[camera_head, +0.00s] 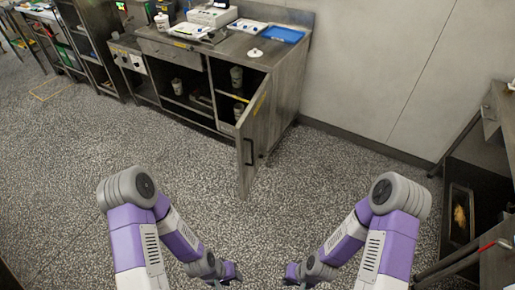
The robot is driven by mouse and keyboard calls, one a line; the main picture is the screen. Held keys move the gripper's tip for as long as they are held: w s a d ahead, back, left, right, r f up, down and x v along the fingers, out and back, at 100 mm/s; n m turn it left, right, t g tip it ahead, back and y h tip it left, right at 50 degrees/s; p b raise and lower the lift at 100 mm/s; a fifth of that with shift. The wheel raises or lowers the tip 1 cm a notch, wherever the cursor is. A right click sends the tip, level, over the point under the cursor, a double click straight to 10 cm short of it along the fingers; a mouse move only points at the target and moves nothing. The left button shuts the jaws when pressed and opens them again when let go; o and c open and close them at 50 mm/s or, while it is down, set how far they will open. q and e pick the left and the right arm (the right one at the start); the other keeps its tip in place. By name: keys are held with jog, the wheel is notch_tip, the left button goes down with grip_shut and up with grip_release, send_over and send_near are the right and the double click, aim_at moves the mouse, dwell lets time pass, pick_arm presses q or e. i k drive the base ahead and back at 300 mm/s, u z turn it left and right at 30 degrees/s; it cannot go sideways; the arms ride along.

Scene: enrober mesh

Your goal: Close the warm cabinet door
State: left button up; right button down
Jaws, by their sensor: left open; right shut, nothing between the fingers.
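The warm cabinet door (250,147) is a grey metal panel with a dark bar handle. It stands swung open, out toward me, from the right side of the cabinet (284,88). Containers show on the shelves inside the open compartment. My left gripper (234,275) is low in the picture, in front of the door and well apart from it. It is small and dark here, open and empty. My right gripper (291,275) is to its right, shut and empty, also apart from the door.
The counter above holds a white machine (213,14), a blue tray (283,34) and a white lid (255,53). Speckled floor (330,190) lies clear between me and the cabinet. A dark unit with a tray (460,214) and a red handle stands at the right edge.

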aim_at(252, 130)
jog(key=z, duration=0.4)
jog(key=i, duration=1.6)
jog(key=u, duration=0.7)
